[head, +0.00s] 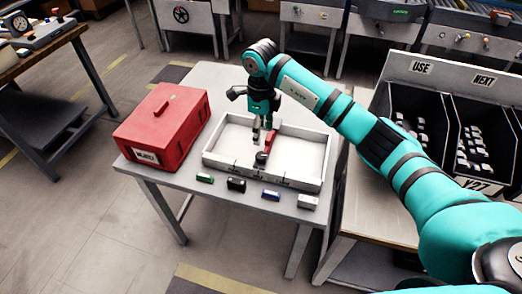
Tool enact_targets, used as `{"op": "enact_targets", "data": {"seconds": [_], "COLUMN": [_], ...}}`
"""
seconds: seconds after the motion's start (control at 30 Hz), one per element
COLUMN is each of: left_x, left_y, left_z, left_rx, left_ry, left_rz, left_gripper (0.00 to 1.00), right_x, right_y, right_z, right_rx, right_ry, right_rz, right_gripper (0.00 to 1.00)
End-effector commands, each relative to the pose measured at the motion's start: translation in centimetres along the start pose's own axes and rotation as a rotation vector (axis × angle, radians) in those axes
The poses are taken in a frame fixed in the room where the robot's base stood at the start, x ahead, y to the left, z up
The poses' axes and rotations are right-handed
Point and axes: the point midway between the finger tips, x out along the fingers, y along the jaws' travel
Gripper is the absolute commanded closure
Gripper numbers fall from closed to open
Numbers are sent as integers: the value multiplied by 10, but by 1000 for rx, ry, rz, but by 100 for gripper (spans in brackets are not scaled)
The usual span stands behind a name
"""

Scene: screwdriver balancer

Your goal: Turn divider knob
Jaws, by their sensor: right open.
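A shallow pale tray (325,168) stands on a light grey table. Inside it, a red bar (270,142) runs towards the front wall. A small dark round piece, which looks like the divider knob (261,157), sits at its near end. My right gripper (262,138) points down over the tray, with its fingers just behind the dark piece and beside the red bar. The fingers are open. I cannot tell whether they touch the bar. My left gripper is not in view.
A red box (162,127) labelled REJECT stands left of the tray. Black bins (412,98) marked USE and NEXT stand at the right.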

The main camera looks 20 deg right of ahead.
Motion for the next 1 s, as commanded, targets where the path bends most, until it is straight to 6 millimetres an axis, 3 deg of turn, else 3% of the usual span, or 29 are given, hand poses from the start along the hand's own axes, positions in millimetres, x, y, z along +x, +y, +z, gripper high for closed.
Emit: {"op": "enact_targets", "data": {"seconds": [0.2,0.43,0.6,0.9,1.0], "left_x": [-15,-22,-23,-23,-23], "left_y": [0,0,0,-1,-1], "left_z": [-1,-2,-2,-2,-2], "left_rx": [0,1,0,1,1], "left_ry": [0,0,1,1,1], "left_rz": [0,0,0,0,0], "left_gripper": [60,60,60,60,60], "right_x": [48,87,101,104,104], "right_y": [2,2,1,1,1], "right_z": [0,1,1,1,1], "right_rx": [0,0,-1,-2,-2], "right_ry": [2,0,-2,-3,-3], "right_rz": [5,4,2,0,0], "right_gripper": [43,43,43,43,54]}}
